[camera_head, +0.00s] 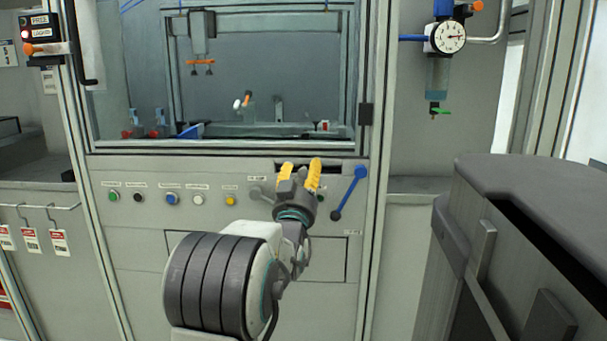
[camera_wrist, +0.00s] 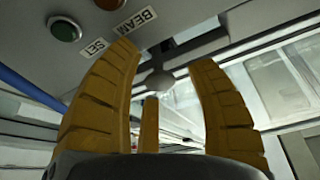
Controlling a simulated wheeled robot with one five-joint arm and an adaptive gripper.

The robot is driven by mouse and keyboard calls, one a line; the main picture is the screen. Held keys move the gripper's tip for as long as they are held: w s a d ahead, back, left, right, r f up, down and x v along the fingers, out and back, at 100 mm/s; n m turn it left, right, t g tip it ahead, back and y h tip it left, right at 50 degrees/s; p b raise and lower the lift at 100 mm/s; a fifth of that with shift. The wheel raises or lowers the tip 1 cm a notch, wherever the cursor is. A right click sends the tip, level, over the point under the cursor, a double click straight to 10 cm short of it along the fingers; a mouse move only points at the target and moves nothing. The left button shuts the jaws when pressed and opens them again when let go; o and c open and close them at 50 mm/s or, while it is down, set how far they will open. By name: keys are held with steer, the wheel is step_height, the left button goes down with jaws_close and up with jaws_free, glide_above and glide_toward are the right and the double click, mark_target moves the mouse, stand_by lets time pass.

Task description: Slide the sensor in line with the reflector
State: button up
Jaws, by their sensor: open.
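My gripper (camera_head: 299,176) is open, its yellow fingers raised in front of the panel just below the window. In the wrist view the open fingers (camera_wrist: 165,85) stand either side of a small grey knob (camera_wrist: 158,82), with nothing visibly held. The knob lies beyond the fingertips, beside a dark slot (camera_wrist: 188,38) and a label reading BEAM. I cannot tell whether this knob belongs to the sensor. A small red-and-white part (camera_head: 323,126) sits low at the right inside the window. I cannot surely identify the sensor or the reflector, nor tell whether they line up.
A blue lever (camera_head: 348,192) stands close to the right of my gripper. A row of coloured buttons (camera_head: 171,198) runs left along the panel. A pressure gauge (camera_head: 448,37) hangs at upper right. A large dark grey body (camera_head: 545,220) fills the lower right.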

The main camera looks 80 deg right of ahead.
jaws_close()
stand_by(0.5)
